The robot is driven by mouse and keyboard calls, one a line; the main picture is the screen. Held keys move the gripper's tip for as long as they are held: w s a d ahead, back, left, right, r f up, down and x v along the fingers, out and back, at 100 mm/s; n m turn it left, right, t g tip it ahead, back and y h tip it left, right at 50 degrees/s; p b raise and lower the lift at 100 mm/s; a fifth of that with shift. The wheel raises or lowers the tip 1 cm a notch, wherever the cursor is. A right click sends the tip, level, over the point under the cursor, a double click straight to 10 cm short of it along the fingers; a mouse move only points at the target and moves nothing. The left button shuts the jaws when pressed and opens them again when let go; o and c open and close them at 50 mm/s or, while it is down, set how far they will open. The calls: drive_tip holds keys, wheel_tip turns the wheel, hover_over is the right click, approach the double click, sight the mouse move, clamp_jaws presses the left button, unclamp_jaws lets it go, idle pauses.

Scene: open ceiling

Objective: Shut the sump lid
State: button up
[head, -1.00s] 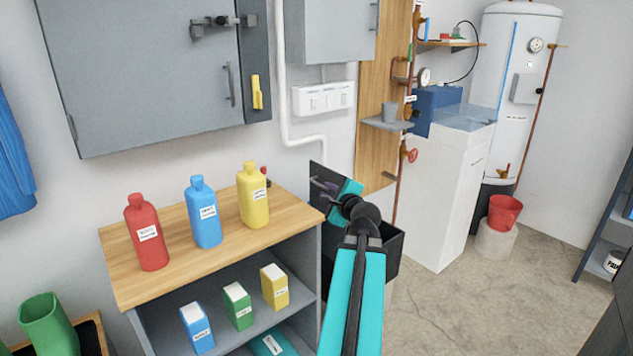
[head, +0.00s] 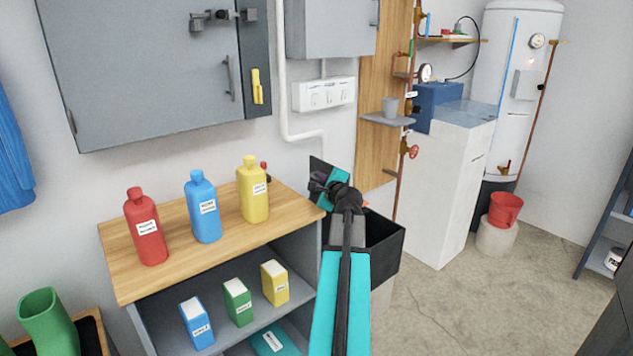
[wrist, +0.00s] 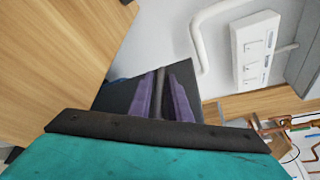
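The sump is a black open-topped box (head: 385,247) right of the wooden-topped shelf unit in the head view. A dark panel, which looks like its lid (head: 319,166), stands raised at the box's back left. My gripper (head: 318,187) is at this panel, largely hidden behind my own wrist. In the wrist view, the dark panel (wrist: 118,94) lies ahead, and the purple fingers of my gripper (wrist: 161,92) sit on either side of a thin grey bar (wrist: 159,85), like a handle. Whether they press on it cannot be made out.
The shelf unit's wooden top (head: 160,275) stands close on the left, with red (head: 146,228), blue (head: 204,208) and yellow (head: 252,192) bottles. A white pipe (head: 283,90) and switch box (head: 325,94) are on the wall behind.

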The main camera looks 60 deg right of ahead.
drive_tip(key=shift+w+d, duration=0.25)
drive_tip(key=shift+w, duration=0.05)
drive_tip(key=shift+c, duration=0.3)
drive_tip(key=shift+f, duration=0.1)
clamp_jaws()
drive_tip(key=shift+a, duration=0.2)
drive_tip(key=shift+d, duration=0.1)
drive_tip(key=shift+w+d, duration=0.1)
